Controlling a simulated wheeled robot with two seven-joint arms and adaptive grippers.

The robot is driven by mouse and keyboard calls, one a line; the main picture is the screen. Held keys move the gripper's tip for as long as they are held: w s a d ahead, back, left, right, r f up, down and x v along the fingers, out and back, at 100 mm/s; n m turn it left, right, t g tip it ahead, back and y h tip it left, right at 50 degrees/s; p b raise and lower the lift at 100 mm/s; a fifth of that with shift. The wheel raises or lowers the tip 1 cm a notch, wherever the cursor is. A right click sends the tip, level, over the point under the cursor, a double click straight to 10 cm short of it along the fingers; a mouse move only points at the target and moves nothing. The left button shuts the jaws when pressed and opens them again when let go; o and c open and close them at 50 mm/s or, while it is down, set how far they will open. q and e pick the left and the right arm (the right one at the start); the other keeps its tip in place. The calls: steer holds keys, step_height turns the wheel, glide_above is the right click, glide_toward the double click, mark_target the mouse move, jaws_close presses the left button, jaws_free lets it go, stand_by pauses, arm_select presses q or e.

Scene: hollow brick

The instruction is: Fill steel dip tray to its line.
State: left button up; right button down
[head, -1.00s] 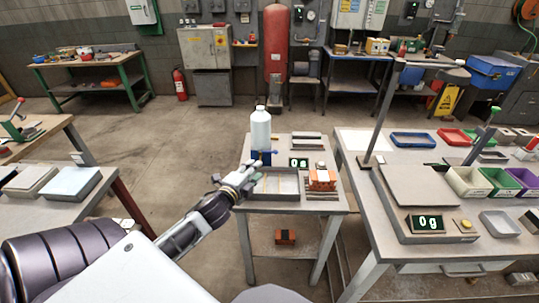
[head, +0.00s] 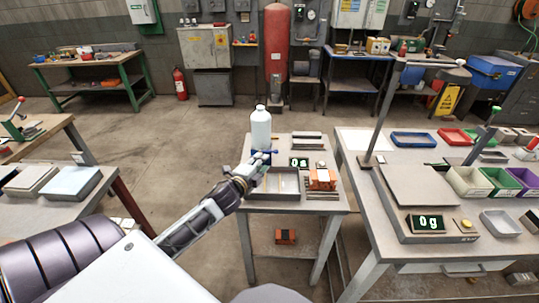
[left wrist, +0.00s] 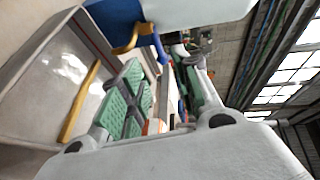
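The steel dip tray (head: 275,196) lies on the small middle table, with a yellow strip inside it. The left wrist view shows the tray (left wrist: 38,48) and its yellow strip (left wrist: 78,105) at left. Behind the tray stands a large white bottle (head: 260,130) on a blue base (head: 262,157); a blue part with a yellow lever (left wrist: 133,38) shows in the left wrist view. My left gripper (head: 262,161) is over the tray's back left side, close to the blue base. Its green-padded fingers (left wrist: 165,90) are apart with nothing clearly between them. My right gripper is out of view.
A small display (head: 299,162) and an orange block (head: 322,180) sit right of the tray. A scale (head: 428,222) reading 0 g and coloured bins (head: 500,180) are on the right table. Open floor lies left of the middle table.

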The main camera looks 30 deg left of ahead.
arm_select(q)
steer(key=x, duration=0.8)
steer(key=shift+w, duration=0.15)
steer(key=c, duration=0.6)
jaws_close()
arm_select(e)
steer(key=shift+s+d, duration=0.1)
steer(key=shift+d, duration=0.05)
